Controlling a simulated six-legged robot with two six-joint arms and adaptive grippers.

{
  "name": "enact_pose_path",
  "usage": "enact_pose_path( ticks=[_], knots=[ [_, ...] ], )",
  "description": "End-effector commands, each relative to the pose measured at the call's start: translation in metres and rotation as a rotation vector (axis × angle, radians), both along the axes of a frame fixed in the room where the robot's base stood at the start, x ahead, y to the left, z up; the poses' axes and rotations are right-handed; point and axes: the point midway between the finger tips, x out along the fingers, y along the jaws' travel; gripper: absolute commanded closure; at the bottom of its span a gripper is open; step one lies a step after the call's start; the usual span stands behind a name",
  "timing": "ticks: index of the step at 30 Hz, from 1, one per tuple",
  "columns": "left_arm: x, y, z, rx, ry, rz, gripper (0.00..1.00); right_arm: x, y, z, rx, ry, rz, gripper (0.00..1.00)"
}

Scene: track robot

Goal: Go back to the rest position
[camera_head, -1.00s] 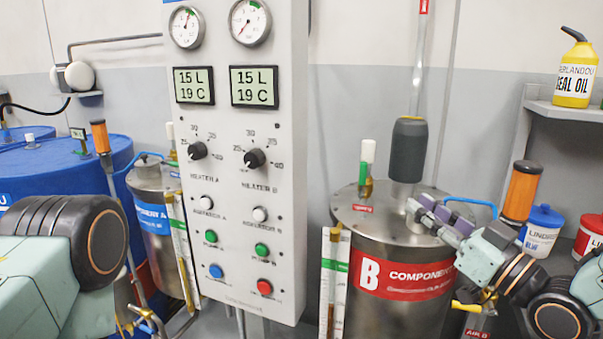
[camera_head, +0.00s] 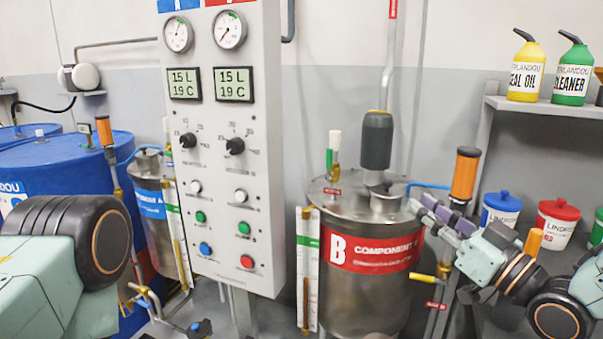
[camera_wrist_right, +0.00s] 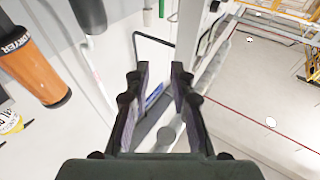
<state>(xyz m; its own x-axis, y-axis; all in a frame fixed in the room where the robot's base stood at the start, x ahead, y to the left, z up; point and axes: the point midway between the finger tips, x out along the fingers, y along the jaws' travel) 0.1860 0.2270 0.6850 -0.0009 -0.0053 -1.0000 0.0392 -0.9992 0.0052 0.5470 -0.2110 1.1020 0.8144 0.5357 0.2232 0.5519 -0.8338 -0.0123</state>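My right gripper (camera_head: 432,215) is in front of the right side of the steel component B tank (camera_head: 372,285) in the head view. In the right wrist view its two fingers (camera_wrist_right: 155,90) stand apart with nothing between them. My left arm shows at the lower left of the head view, but its gripper is out of sight.
A control panel (camera_head: 222,150) with gauges and knobs stands left of the tank. An orange cylinder (camera_head: 465,175) is close behind my right gripper. A shelf (camera_head: 545,106) with yellow (camera_head: 525,68) and green (camera_head: 570,72) bottles is at right. Blue drums (camera_head: 75,165) stand at left.

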Motion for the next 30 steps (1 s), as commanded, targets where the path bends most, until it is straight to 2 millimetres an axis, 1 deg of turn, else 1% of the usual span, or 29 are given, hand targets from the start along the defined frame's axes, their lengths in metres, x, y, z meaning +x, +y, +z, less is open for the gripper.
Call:
enact_pose_path(
  ticks=[4,6,11,14,17,18,20,21,23,24,26,27,29,30],
  knots=[
    [0.000,0.000,0.000,0.000,0.001,0.000,0.60,0.001,0.001,-0.001,-0.002,0.008,0.001,0.77],
    [0.000,0.000,0.000,0.000,0.000,0.000,0.60,0.007,-0.005,-0.015,-0.002,0.079,-0.038,0.77],
    [0.000,0.000,0.000,0.000,0.000,0.000,0.60,0.013,-0.012,-0.044,0.008,0.231,-0.117,0.77],
    [0.000,0.000,0.000,0.000,0.000,0.000,0.60,0.010,-0.013,-0.076,0.003,0.354,-0.161,0.77],
    [0.000,0.000,0.000,0.000,0.000,0.000,0.60,0.000,-0.014,-0.114,-0.010,0.494,-0.205,0.77],
    [0.000,0.000,0.000,0.000,0.000,0.000,0.60,-0.006,-0.014,-0.132,-0.017,0.557,-0.222,0.77],
    [0.000,0.000,0.000,0.000,0.000,0.000,0.60,-0.018,-0.014,-0.161,-0.031,0.657,-0.250,0.77],
    [0.000,0.000,0.000,0.000,0.000,0.000,0.60,-0.030,-0.013,-0.183,-0.045,0.735,-0.269,0.77],
    [0.000,0.000,0.000,0.000,0.000,0.000,0.60,-0.051,-0.013,-0.217,-0.067,0.852,-0.300,0.77],
    [0.000,0.000,0.000,0.000,0.000,0.000,0.60,-0.067,-0.014,-0.238,-0.084,0.930,-0.321,0.77],
    [0.000,0.000,0.000,0.000,0.000,0.000,0.60,-0.093,-0.014,-0.268,-0.113,1.044,-0.351,0.77],
    [0.000,0.000,0.000,0.000,0.000,0.000,0.60,-0.112,-0.015,-0.287,-0.133,1.116,-0.370,0.77],
    [0.000,0.000,0.000,0.000,0.000,0.000,0.60,-0.143,-0.016,-0.313,-0.167,1.222,-0.397,0.77],
    [0.000,0.000,0.000,0.000,0.000,0.000,0.60,-0.164,-0.017,-0.328,-0.193,1.293,-0.415,0.77]
  ],
)
